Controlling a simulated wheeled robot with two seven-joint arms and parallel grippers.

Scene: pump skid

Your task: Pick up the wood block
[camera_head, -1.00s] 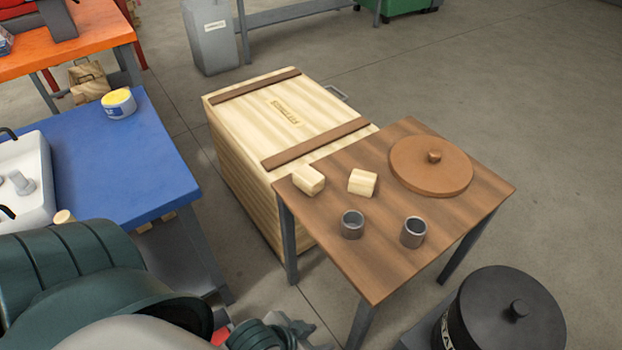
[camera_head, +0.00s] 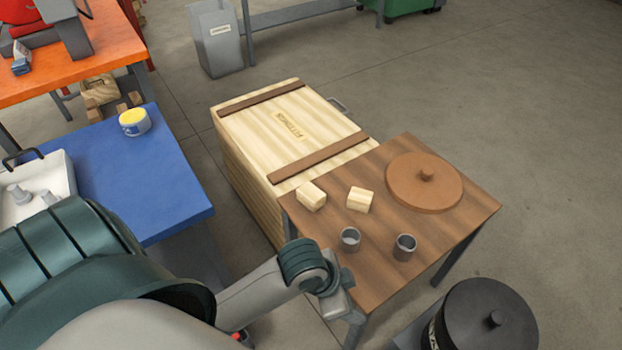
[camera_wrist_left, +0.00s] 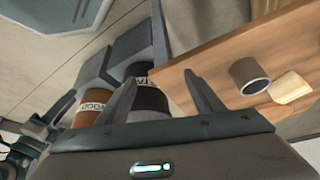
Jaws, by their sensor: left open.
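Two pale wood blocks, a left one (camera_head: 311,196) and a right one (camera_head: 360,200), lie on the brown wooden table in the head view. One wood block (camera_wrist_left: 290,87) shows at the right of the left wrist view, beyond a grey cup. My left gripper (camera_wrist_left: 163,92) is open and empty, its two fingers apart. In the head view my left arm ends at the table's near left edge, short of the blocks; its fingertips are hard to make out there. My right gripper is not in view.
Two grey metal cups (camera_head: 350,239) (camera_head: 404,247) stand nearer me than the blocks. A round brown lid (camera_head: 425,184) lies at the table's right. A wooden crate (camera_head: 290,120) adjoins the table. A black lidded bin (camera_head: 490,322) and a brown bin marked WOOD (camera_wrist_left: 90,107) stand nearby.

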